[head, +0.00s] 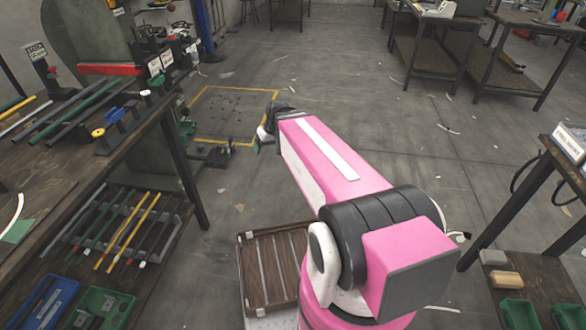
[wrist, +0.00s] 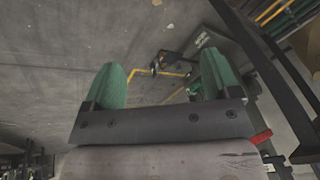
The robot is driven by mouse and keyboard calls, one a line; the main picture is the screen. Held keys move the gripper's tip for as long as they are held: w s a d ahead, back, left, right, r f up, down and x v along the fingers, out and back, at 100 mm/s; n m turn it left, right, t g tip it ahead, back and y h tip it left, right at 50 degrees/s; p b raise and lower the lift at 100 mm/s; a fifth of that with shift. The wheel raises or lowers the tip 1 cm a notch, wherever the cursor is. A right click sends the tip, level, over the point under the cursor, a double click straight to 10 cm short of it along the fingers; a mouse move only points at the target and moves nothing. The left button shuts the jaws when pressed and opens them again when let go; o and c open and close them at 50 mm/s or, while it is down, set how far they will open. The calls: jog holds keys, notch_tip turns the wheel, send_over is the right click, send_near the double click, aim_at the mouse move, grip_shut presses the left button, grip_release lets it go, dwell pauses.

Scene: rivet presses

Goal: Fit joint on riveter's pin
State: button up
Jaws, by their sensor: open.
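My gripper (head: 262,140) is at the end of my pink arm, stretched out over the floor in front of the left bench. In the wrist view my gripper (wrist: 163,82) shows two green fingers spread wide apart, with nothing between them. Small black upright devices with white labels, possibly riveters (head: 160,62), stand at the back of the left bench. Another labelled black device (head: 42,62) stands further left. I cannot make out a pin on any of them. I cannot tell which thing is the joint.
A slatted brown tray (head: 242,262) lies beside my arm's base. Dark tables (head: 480,60) stand far right. The middle floor is mostly clear.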

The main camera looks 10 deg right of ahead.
jog(key=s+d+f+m+g+h, duration=0.1)
jog(key=s+d+f+m+h, duration=0.1)
jog(key=s+d+f, duration=0.3)
jog(key=s+d+m, duration=0.1)
jog(key=s+d, duration=0.1)
jog(key=d, duration=0.1)
jog(key=shift+s+d+f+g+h, duration=0.2)
jog(key=shift+s+f+g+h, duration=0.15)
jog(key=shift+f+g+h, duration=0.05)
jog(key=shift+o, duration=0.4)
